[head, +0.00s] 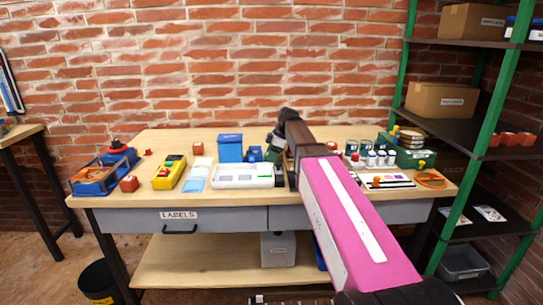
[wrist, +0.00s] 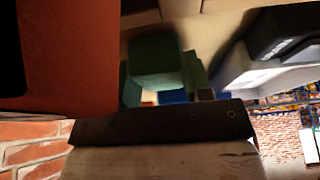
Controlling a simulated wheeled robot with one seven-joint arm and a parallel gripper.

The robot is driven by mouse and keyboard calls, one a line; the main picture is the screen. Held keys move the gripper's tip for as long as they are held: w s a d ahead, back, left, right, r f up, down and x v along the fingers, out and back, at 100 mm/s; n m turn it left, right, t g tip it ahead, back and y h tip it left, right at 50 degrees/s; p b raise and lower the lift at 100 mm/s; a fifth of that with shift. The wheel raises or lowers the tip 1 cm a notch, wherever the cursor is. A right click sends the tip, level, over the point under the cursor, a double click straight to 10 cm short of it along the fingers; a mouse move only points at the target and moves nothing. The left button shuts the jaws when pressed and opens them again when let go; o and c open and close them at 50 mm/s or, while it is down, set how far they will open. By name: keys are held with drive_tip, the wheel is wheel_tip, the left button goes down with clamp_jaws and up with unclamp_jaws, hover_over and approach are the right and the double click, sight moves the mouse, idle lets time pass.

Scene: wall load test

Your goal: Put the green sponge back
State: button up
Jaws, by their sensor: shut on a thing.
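A green block, which looks like the green sponge (wrist: 155,62), shows in the middle of the wrist view, just past a dark plate of my gripper (wrist: 160,118). In the head view a dark green patch (head: 275,143) beside the end of my arm seems to be the same block, above the back half of the table. My gripper seems shut on it. The fingertips and contact faces are largely hidden by my arm in the head view and by shadow in the wrist view.
The table (head: 165,137) carries a blue box (head: 230,148), a white tray (head: 243,180), a yellow container (head: 165,180) and a green case (head: 413,157). Shelves with green posts (head: 492,120) stand right. A large red-orange surface (wrist: 70,60) is close to the wrist camera.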

drive_tip(key=o, duration=0.9)
drive_tip(key=shift+f, duration=0.1)
drive_tip(key=shift+v, duration=6.15)
drive_tip(key=shift+a, duration=0.1)
